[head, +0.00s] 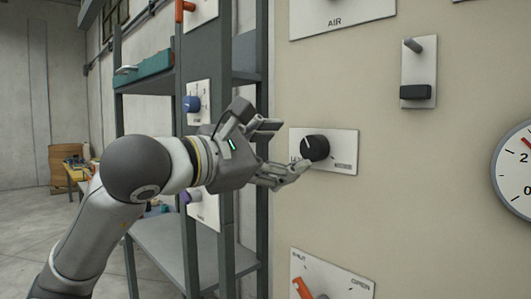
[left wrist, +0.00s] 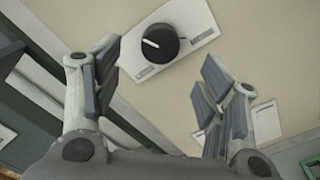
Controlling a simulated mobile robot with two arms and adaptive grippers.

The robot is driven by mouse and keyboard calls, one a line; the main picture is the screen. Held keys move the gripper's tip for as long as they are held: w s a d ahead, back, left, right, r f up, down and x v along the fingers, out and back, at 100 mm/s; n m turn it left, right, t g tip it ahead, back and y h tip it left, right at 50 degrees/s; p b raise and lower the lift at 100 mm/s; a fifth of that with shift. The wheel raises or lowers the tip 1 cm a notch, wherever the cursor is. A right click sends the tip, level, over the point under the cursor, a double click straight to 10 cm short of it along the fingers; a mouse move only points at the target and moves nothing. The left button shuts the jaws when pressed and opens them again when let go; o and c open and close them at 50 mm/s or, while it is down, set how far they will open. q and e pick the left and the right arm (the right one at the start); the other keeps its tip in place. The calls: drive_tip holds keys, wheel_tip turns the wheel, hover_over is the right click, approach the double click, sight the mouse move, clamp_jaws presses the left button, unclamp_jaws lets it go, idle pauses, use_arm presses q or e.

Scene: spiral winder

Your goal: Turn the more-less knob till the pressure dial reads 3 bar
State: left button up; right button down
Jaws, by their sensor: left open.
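The black more-less knob (head: 315,148) sits on a white plate on the beige panel. In the left wrist view the knob (left wrist: 160,43) lies ahead of my fingertips, and its white pointer line shows. My left gripper (head: 277,150) is open just left of the knob, its lower finger near the plate's lower left. In the left wrist view nothing is between the fingers of my left gripper (left wrist: 158,85). The pressure dial (head: 514,170) is cut off at the right edge. Part of its red needle shows near the top, but its reading cannot be told. My right gripper is not in view.
A plate marked AIR (head: 338,14) is above the knob. A black switch (head: 415,91) is at upper right. A red-orange lever (head: 302,288) on an OPEN plate is below. A grey shelf rack (head: 227,170) with other control plates stands behind my left arm.

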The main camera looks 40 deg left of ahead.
use_arm(q)
drive_tip(key=shift+s, duration=1.8)
drive_tip(key=shift+f, duration=0.1)
